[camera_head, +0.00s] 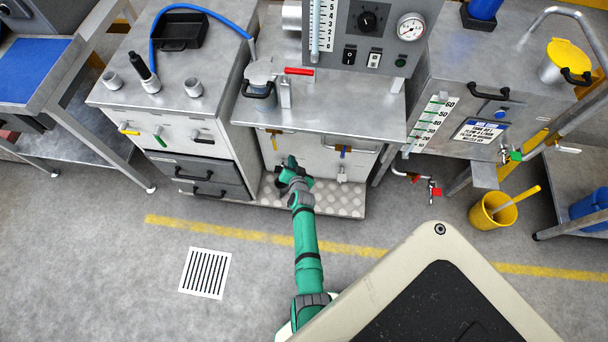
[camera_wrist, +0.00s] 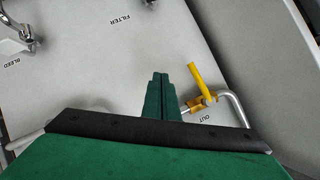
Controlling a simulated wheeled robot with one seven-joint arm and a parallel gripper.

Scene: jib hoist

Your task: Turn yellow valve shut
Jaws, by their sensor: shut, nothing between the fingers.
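The yellow valve (camera_wrist: 202,84) is a lever on a brass body, on a silver pipe beside the label OUT in the wrist view. Its lever stands crosswise to the pipe. In the head view the yellow valve (camera_head: 274,140) is on the front of the middle cabinet. My gripper (camera_wrist: 160,78) has its green fingers together and empty, a little left of the lever in the wrist view; I cannot tell whether they touch the pipe. In the head view my gripper (camera_head: 288,163) is low in front of the same cabinet, just below the valve.
The left cabinet (camera_head: 165,115) carries another yellow lever (camera_head: 129,131), and green and dark ones. A blue-handled valve (camera_head: 343,151) sits right of the yellow one. A checkered step plate (camera_head: 335,200) lies below. A yellow bucket (camera_head: 490,212) stands right; the floor in front is mostly clear.

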